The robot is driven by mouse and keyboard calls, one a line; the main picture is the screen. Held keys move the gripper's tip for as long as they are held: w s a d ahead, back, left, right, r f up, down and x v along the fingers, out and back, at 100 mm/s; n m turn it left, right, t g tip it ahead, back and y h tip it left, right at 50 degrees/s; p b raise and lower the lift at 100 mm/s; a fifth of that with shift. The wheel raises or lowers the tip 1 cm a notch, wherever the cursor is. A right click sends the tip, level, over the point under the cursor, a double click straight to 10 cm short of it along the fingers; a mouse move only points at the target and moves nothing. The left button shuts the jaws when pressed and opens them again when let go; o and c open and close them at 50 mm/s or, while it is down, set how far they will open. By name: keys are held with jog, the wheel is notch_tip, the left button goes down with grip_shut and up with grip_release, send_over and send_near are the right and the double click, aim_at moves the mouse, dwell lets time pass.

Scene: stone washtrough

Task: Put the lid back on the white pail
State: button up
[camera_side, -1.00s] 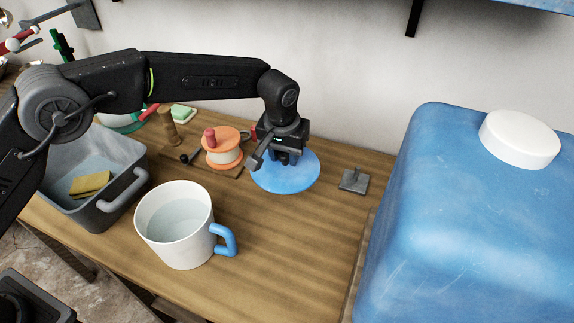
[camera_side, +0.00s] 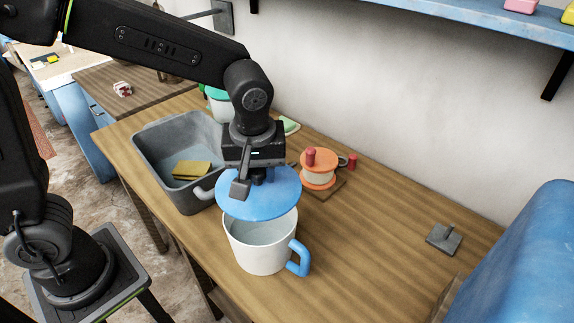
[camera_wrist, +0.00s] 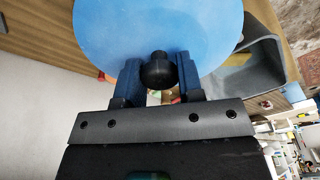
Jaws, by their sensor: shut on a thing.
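The lid (camera_side: 262,207) is a blue disc with a dark knob (camera_wrist: 157,70). My gripper (camera_side: 262,178) is shut on the knob, and in the wrist view the two blue fingers (camera_wrist: 158,75) stand on either side of it. The white pail (camera_side: 258,250), with a blue side handle (camera_side: 299,258), stands upright on the bench. The lid is held roughly level above the pail's far part. The near part of the opening shows below the lid, and the far rim is hidden. The pail cannot be seen in the wrist view.
A grey tub (camera_side: 155,165) with a yellow sponge (camera_side: 192,170) stands left of the pail. An orange spool (camera_side: 319,168) on a board is behind right. A small grey plate with a peg (camera_side: 444,238) lies farther right.

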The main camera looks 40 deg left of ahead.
aim_at(258, 189)
jog(key=shift+f, duration=3.2)
jog(key=shift+f, duration=0.2)
jog(key=o, duration=1.5)
jog(key=shift+r, duration=3.55)
jog(key=shift+c, duration=0.3)
grip_shut()
